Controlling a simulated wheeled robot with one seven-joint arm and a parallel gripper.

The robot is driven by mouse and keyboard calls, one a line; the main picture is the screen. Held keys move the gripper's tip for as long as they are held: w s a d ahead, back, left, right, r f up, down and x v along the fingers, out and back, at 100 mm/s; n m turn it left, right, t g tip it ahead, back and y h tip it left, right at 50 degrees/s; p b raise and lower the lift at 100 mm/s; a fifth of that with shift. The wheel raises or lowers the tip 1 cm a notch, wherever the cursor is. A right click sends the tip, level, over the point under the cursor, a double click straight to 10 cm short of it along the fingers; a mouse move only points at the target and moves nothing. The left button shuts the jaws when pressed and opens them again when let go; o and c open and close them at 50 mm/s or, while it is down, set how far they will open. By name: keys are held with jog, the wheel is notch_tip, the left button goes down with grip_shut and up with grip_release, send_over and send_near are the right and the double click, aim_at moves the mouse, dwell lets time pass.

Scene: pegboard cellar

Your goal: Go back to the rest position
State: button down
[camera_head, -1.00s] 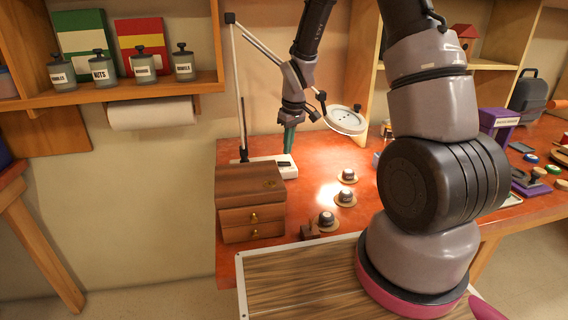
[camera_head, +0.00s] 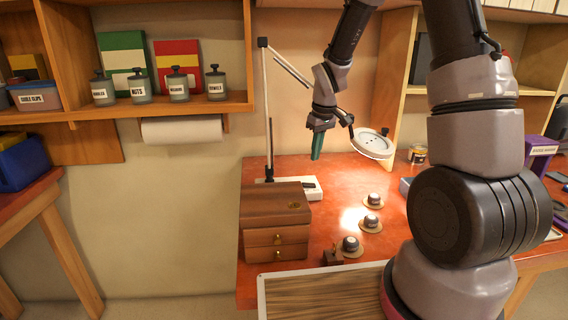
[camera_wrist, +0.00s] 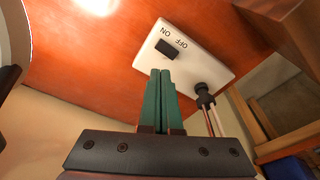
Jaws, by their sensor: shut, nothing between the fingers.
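My gripper (camera_head: 317,146) hangs above the back left of the red workbench (camera_head: 400,186) in the head view, close to the lamp's post. Its green fingers are together and hold nothing; they also show in the wrist view (camera_wrist: 162,100). Beyond the fingertips in the wrist view is the white lamp base (camera_wrist: 185,55) with a black switch marked ON and OFF. The gripper is apart from the base.
The lamp head (camera_head: 372,143) is just right of my gripper. A wooden drawer box (camera_head: 276,218) stands at the bench's left. Several small dark-topped items on round bases, one of them nearest the front (camera_head: 350,245), stand right of it. A shelf (camera_head: 180,108) with canisters hangs at left.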

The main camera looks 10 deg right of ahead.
jog(key=s+d+r+m+t, duration=0.1)
jog(key=s+d+r+m, duration=0.15)
jog(key=s+r, duration=0.45)
jog(key=s+d+r+m+t, duration=0.1)
jog(key=s+r+m+t, duration=0.15)
jog(key=r, duration=0.85)
jog(key=s+d+r+m+t+y, duration=0.1)
jog(key=s+r+m, duration=0.3)
jog(key=s, duration=1)
notch_tip(320, 180, up, 4)
jog(key=shift+d+f+m+t, duration=0.2)
jog(key=shift+d+m+t, duration=0.25)
jog(key=shift+t, duration=0.1)
